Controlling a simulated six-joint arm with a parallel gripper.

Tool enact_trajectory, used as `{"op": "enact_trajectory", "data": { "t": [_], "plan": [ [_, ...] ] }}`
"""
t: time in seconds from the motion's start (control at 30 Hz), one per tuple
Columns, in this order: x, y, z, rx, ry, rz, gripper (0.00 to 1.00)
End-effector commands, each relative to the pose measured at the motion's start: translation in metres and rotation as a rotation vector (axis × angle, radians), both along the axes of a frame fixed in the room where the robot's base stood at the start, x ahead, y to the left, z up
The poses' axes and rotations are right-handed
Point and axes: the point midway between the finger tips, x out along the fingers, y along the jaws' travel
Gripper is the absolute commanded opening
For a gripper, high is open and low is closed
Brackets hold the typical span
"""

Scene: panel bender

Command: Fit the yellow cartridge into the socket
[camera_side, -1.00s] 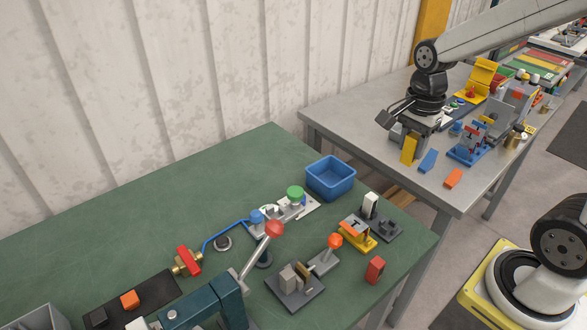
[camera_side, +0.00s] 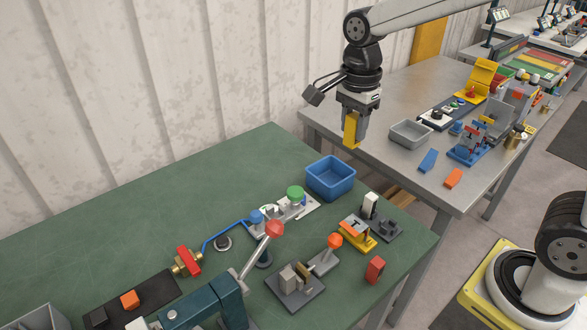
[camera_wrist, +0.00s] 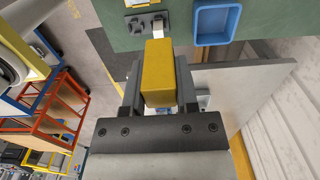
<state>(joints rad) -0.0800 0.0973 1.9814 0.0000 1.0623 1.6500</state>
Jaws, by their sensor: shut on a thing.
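The yellow cartridge (camera_side: 351,130) is a plain block held upright in the jaws of my gripper (camera_side: 355,138), in the air at the near left edge of the grey table. In the wrist view, the cartridge (camera_wrist: 158,75) sits between the two dark fingers of my gripper (camera_wrist: 158,90). A dark fixture (camera_side: 386,229) with an upright white block (camera_side: 370,205) stands near the right edge of the green table, below my gripper in the picture. It also shows at the top of the wrist view (camera_wrist: 138,24). I cannot tell for certain that this fixture is the socket.
A blue bin (camera_side: 330,190) stands at the green table's (camera_side: 180,210) back right edge. A grey tray (camera_side: 410,145) is on the grey table (camera_side: 400,95). A gap separates the tables.

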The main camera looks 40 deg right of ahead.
Motion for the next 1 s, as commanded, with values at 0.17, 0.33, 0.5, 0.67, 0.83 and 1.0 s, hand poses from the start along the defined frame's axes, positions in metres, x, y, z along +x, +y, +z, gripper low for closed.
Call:
{"op": "enact_trajectory", "data": {
  "t": [0.17,0.33,0.5,0.67,0.83,1.0],
  "plan": [
    [0.025,0.054,-0.002,0.000,0.002,0.008,0.00],
    [0.038,0.101,-0.004,0.000,0.001,0.006,0.00],
    [0.044,0.133,-0.007,-0.001,0.002,0.004,0.00],
    [0.046,0.158,-0.009,0.000,0.001,0.003,0.00],
    [0.046,0.155,-0.034,-0.001,0.003,-0.001,0.00],
    [0.046,0.155,-0.054,-0.001,0.002,-0.001,0.00]
  ]
}}
